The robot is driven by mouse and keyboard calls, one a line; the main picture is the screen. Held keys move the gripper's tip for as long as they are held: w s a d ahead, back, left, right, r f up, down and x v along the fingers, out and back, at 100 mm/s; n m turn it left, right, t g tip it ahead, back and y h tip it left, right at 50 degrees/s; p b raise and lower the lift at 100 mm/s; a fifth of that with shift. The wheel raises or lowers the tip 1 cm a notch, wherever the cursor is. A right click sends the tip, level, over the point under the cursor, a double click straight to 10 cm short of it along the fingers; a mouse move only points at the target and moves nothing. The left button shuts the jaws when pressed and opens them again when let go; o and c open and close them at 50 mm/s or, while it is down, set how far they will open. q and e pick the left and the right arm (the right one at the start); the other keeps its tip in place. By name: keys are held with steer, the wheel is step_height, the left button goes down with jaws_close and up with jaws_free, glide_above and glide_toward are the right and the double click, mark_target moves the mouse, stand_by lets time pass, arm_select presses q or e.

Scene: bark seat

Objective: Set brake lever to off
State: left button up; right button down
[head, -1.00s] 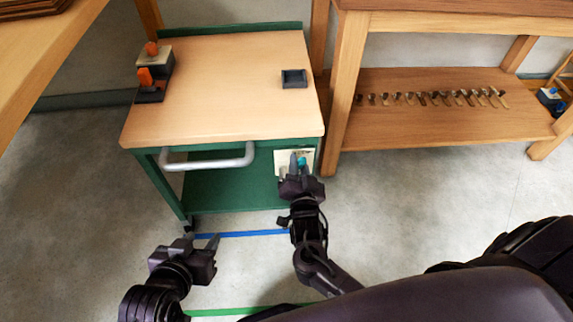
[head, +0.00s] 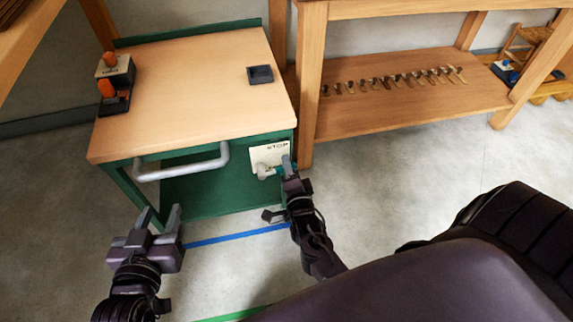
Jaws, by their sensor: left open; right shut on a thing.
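The brake panel (head: 263,154) is a cream plate lettered "STOP" on the front right of the green cart. A pale grey pivot (head: 265,172) sticks out from it. The brake lever's teal part (head: 281,168) shows beside my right gripper (head: 287,166), which is shut on it at the plate's right edge. The fingers hide most of the lever, so I cannot read its exact setting. My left gripper (head: 160,215) is open and empty, low in front of the cart's left side.
The cart has a wooden top (head: 190,85) and a grey push handle (head: 182,166). Orange-knobbed devices (head: 115,82) and a small dark tray (head: 260,75) stand on top. A wooden bench (head: 410,100) with a row of tools is at right. A blue floor line (head: 236,236) runs in front.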

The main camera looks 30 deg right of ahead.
arm_select(q)
steer(key=shift+w+r, duration=0.1)
steer(key=shift+r, duration=0.25)
arm_select(e)
steer(key=shift+f+m, duration=0.25)
steer(key=shift+m, duration=0.05)
steer(key=c, duration=1.3)
jaws_free()
steer(key=shift+c, duration=0.2)
